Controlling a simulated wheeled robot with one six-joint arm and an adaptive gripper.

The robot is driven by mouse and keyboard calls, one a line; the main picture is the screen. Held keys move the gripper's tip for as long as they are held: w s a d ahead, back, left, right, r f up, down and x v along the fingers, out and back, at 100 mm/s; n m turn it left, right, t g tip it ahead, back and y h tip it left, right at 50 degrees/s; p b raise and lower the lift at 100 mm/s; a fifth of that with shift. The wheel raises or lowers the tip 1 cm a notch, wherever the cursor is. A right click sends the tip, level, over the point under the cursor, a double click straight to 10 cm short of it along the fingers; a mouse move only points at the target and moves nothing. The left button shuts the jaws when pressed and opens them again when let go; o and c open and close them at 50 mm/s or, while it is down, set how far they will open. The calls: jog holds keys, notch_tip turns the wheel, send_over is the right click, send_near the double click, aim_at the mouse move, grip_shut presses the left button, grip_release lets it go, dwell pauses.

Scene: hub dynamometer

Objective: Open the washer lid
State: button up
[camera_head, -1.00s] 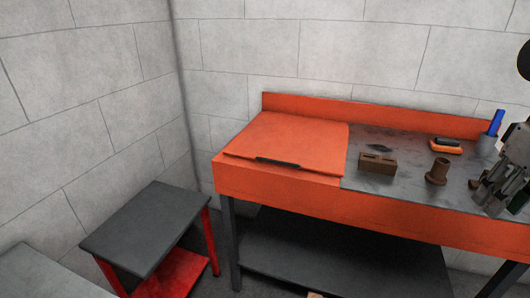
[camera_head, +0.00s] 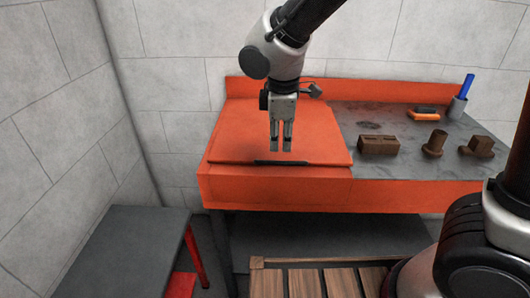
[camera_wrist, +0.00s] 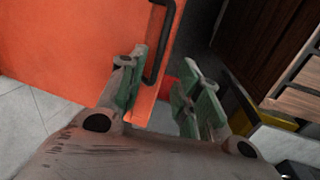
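The washer lid (camera_head: 235,135) is a flat orange panel on the left part of the orange workbench, and it lies shut. Its black bar handle (camera_head: 282,162) runs along the front edge. In the head view my gripper (camera_head: 281,150) points down over the front of the lid, its fingertips just above or behind the handle. In the wrist view my gripper (camera_wrist: 164,57) has its green-padded fingers apart with nothing between them that I can see held. The handle (camera_wrist: 160,45) shows beyond the left fingertip there, and contact cannot be told.
On the grey bench top (camera_head: 400,172) stand a brown block (camera_head: 378,145), other brown parts, an orange item (camera_head: 423,116) and a cup with a blue object (camera_head: 459,105). A wooden slatted surface (camera_head: 345,284) is in front, and a dark table (camera_head: 135,245) stands at left.

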aim_at(280, 162)
jog(key=f, duration=0.2)
jog(key=w+f, duration=0.1)
jog(key=f, duration=0.4)
jog(key=shift+w+d+f, duration=0.15)
jog(key=shift+w+f, duration=0.1)
jog(key=shift+f, duration=0.05)
grip_shut()
